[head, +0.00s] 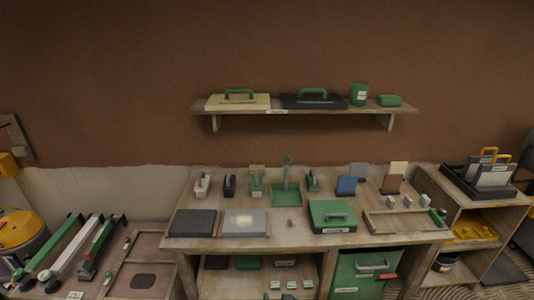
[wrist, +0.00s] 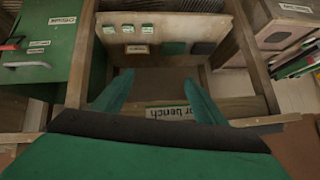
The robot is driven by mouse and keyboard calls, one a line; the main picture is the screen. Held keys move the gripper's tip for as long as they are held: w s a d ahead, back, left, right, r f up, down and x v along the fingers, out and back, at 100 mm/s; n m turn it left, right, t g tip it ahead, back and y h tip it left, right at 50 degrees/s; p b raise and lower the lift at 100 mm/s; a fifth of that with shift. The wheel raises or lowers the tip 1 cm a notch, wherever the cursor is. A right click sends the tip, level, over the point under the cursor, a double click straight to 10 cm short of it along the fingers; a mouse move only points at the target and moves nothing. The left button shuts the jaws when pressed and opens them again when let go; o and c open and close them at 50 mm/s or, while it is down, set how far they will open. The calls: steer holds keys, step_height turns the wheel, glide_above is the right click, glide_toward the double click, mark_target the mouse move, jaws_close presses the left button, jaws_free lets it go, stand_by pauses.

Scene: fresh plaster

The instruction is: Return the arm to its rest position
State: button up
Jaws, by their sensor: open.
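My gripper (wrist: 158,88) shows in the wrist view, its two teal fingers spread apart with nothing between them. It points toward the open shelf space of the workbench, where a label ending in "or bench" (wrist: 168,113) is on a wooden rail. The fingers look apart from the bench, though the exact distance is unclear.
Trowels, blocks and a green case (head: 332,216) stand on the bench. A green drawer front (head: 365,273) is at its right, also in the wrist view (wrist: 40,60). A wall shelf (head: 300,109) is above. A low table (head: 145,270) and side cabinet (head: 470,215) flank the bench.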

steer(key=s+a+f+m+t+h, duration=0.1)
steer(key=s+a+t, duration=0.15)
steer(key=s, duration=0.95)
steer(key=s+a+f+t, duration=0.15)
steer(key=s+a, duration=0.25)
steer(key=s, duration=0.8)
steer(key=s+d+r+n+t, duration=0.1)
steer(key=s+d+r+t, duration=0.1)
steer(key=s+r, duration=1.4)
steer(key=s, duration=0.4)
steer(key=shift+s+r+n+h, duration=0.3)
steer(key=shift+s+r+n, duration=0.1)
